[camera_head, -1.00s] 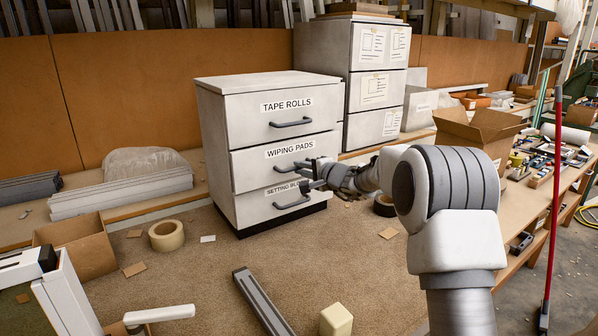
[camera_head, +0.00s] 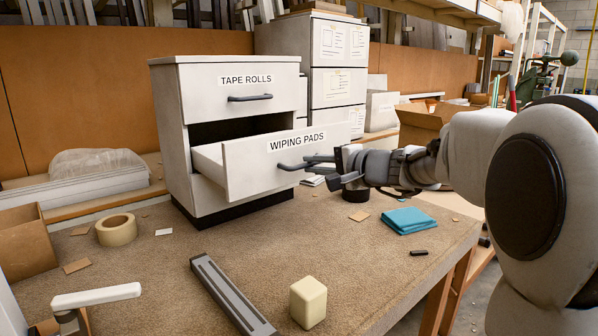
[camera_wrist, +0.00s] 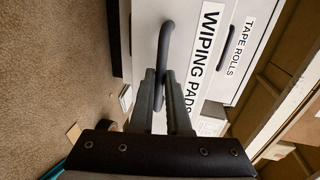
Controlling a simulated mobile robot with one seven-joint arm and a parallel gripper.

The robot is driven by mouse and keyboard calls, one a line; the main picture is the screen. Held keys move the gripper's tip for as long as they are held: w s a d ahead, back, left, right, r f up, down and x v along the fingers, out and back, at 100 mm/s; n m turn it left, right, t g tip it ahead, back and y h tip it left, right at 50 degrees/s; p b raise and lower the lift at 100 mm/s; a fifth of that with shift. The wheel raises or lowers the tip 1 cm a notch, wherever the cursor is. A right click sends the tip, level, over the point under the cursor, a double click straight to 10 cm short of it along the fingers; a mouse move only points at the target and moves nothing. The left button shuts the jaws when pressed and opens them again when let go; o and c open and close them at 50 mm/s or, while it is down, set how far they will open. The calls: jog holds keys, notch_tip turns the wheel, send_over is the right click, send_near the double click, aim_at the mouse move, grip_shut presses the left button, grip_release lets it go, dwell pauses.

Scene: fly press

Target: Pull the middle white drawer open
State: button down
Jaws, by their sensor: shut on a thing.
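The middle white drawer (camera_head: 243,168), labelled WIPING PADS, stands pulled well out of the white cabinet (camera_head: 176,140). A dark gap shows above its side wall. My gripper (camera_head: 308,163) is shut on the drawer's dark bar handle (camera_head: 284,167), reaching it from the right. In the wrist view my gripper's two fingers (camera_wrist: 160,74) close around the handle (camera_wrist: 164,42), beside the WIPING PADS label. The top drawer (camera_head: 245,97), labelled TAPE ROLLS, is shut. The bottom drawer is mostly hidden behind the open one.
A tape roll (camera_head: 116,230), a grey metal bar (camera_head: 231,292), a cream block (camera_head: 308,302) and a folded blue cloth (camera_head: 405,220) lie on the brown worktop (camera_head: 170,262). A taller white cabinet (camera_head: 331,84) stands behind.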

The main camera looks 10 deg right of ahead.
jog(key=shift+f+v, duration=0.2)
jog(key=shift+v, duration=0.8)
jog(key=c, duration=0.9)
grip_release()
jog(key=shift+s+d, duration=0.1)
jog(key=p+v, duration=0.1)
jog(key=v, duration=1.6)
jog(key=shift+s+r, duration=0.15)
jog(key=shift+r, duration=0.05)
